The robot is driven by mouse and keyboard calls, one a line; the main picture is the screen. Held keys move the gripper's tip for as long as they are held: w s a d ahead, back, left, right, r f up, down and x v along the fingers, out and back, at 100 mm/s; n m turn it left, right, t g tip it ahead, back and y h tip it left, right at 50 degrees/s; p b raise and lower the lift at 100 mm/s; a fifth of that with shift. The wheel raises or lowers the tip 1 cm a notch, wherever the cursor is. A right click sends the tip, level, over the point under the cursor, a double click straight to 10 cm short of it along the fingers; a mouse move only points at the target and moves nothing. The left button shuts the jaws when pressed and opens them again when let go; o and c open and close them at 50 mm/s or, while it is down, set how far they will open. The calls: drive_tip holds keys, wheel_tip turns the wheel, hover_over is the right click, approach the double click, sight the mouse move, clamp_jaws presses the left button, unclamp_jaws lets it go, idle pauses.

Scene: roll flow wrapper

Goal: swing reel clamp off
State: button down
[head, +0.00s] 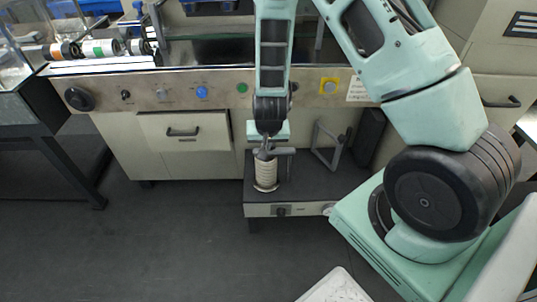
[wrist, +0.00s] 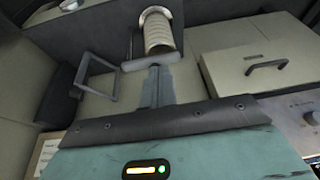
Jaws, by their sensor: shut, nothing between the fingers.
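A ribbed cream reel (head: 266,175) stands upright on a low dark-topped unit in the head view. It also shows at the top of the wrist view (wrist: 157,34). The reel clamp, a grey bar (head: 284,151), lies across the top of the reel, with a thin post beside the reel to the right. In the wrist view the clamp bar (wrist: 147,63) crosses the near end of the reel. My gripper (head: 265,153) points down over the reel. Its shut fingers (wrist: 155,72) end close to the bar; I cannot tell whether they touch it.
A grey angled frame (head: 328,147) stands right of the reel on the unit (head: 312,185). Behind is a machine front with knobs, buttons and a drawer (head: 184,131). Small rolls (head: 97,48) lie at the upper left.

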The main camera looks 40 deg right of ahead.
sight(274, 149)
drive_tip(key=shift+d+f+h, duration=0.3)
drive_tip(key=shift+d+f, duration=0.4)
drive_tip(key=shift+d, duration=0.2)
drive_tip(key=shift+w+d+f+b, duration=0.15)
drive_tip(key=shift+w+d+f, duration=0.55)
drive_tip(key=shift+w+f, duration=0.6)
drive_tip(key=shift+w+d+f+b, duration=0.2)
drive_tip(key=shift+w+d+f, duration=0.6)
drive_tip(key=shift+f, duration=1)
drive_tip(key=shift+w+d+f+b, duration=0.15)
drive_tip(key=shift+w+d+f, duration=0.5)
drive_tip(key=shift+w+f, duration=0.65)
